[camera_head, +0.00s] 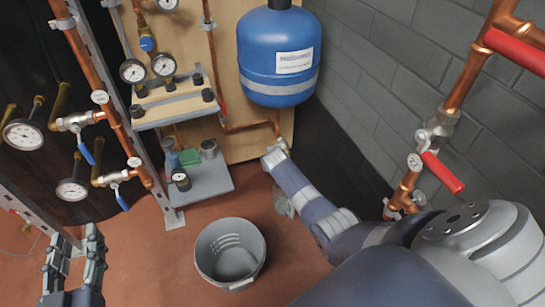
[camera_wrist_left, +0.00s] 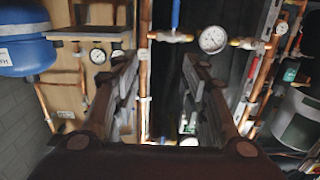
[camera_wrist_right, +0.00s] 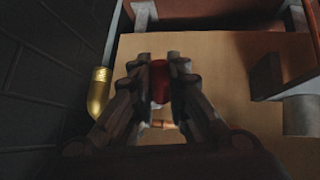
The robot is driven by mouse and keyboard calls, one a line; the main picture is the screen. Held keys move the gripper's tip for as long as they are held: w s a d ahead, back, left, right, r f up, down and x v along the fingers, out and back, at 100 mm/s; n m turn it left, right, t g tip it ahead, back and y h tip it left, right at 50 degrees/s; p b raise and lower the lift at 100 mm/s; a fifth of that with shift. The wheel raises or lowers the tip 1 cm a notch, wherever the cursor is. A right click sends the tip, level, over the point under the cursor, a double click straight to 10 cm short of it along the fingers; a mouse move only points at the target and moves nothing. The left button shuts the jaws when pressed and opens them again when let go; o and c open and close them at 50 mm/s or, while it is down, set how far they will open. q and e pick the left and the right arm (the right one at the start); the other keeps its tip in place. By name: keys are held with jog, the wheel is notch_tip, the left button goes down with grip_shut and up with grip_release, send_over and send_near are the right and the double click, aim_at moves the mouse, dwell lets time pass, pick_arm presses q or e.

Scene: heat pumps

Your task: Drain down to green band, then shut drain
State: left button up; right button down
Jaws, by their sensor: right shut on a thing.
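My right arm reaches in from the lower right to the pipe under the blue vessel (camera_head: 278,55). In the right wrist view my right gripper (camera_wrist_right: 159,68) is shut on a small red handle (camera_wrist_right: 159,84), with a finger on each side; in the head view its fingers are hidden. My left gripper (camera_head: 76,238) is open and empty at the lower left, its fingers apart; it also shows in the left wrist view (camera_wrist_left: 158,75). Round white gauges hang at upper left, including a pair (camera_head: 133,71) (camera_head: 163,65). Their needles and any green band are too small to read.
A grey bucket (camera_head: 228,250) stands on the red floor. A grey low shelf (camera_head: 208,187) holds small items. Blue-lever valves (camera_head: 86,152) are at left, red-lever valves (camera_head: 443,172) at right. A brass fitting (camera_wrist_right: 99,92) is left of my right gripper. The grey block wall is close on the right.

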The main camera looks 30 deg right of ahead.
pick_arm(q)
jog(key=shift+s+a+f+g+y+p, duration=0.1)
jog(key=shift+s+a+f+g+y, duration=0.1)
jog(key=shift+f+g, duration=0.4)
jog(key=shift+s+a+f+g+y+p, duration=0.15)
jog(key=shift+f+g, duration=0.1)
jog(key=shift+f, duration=0.6)
jog(key=shift+s+a+f+g+y+p, duration=0.1)
jog(key=shift+s+a+f+g+y, duration=0.1)
jog(key=shift+f+g, duration=0.4)
pick_arm(e)
jog(key=shift+w+a+r, duration=0.15)
jog(key=shift+r, duration=0.1)
pick_arm(q)
jog(key=shift+f, duration=0.1)
pick_arm(e)
jog(key=c, duration=1.6)
grip_release()
jog(key=shift+s+r, duration=0.15)
jog(key=shift+s, duration=0.15)
jog(key=v, duration=1.1)
jog(key=shift+r, duration=0.35)
jog(key=shift+w+a, duration=0.15)
